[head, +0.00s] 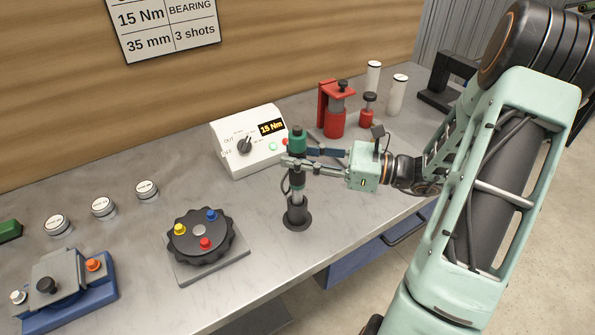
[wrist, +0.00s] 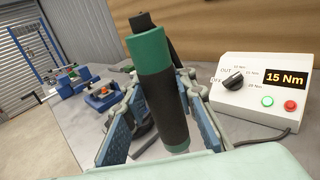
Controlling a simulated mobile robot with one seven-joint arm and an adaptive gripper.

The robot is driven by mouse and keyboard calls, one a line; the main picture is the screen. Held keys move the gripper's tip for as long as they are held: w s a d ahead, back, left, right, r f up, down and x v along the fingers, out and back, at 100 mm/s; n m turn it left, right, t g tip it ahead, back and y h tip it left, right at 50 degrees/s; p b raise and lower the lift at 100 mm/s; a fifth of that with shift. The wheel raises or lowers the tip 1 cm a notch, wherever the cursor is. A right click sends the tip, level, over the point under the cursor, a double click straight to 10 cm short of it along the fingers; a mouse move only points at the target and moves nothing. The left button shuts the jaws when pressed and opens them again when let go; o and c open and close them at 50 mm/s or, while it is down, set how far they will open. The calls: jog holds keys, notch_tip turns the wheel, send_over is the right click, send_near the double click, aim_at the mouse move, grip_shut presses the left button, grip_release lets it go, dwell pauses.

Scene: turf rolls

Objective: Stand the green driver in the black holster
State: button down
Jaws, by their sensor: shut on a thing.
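The green driver (head: 297,135) stands about upright, with a green top and a dark grip. My gripper (head: 290,163) is shut around its dark middle. In the wrist view the driver (wrist: 152,60) rises between the two finger pads of my gripper (wrist: 165,118), leaning slightly in the picture. The black holster (head: 297,217) is a short dark cup on a round base on the bench, directly under the driver. The driver's lower end is at the holster's mouth; I cannot tell how deep it sits.
A white control box (head: 248,142) reading 15 Nm stands behind the driver. A black dial with coloured knobs (head: 201,238) is left of the holster. A red press (head: 334,108) and white cylinders (head: 397,95) stand at back right. The bench's front edge is close to the holster.

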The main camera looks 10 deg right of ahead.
jog(key=shift+f, duration=2)
jog(key=shift+f, duration=0.2)
jog(key=c, duration=1.6)
grip_release()
jog(key=shift+r, duration=0.15)
jog(key=b+v, duration=0.2)
jog(key=v, duration=1)
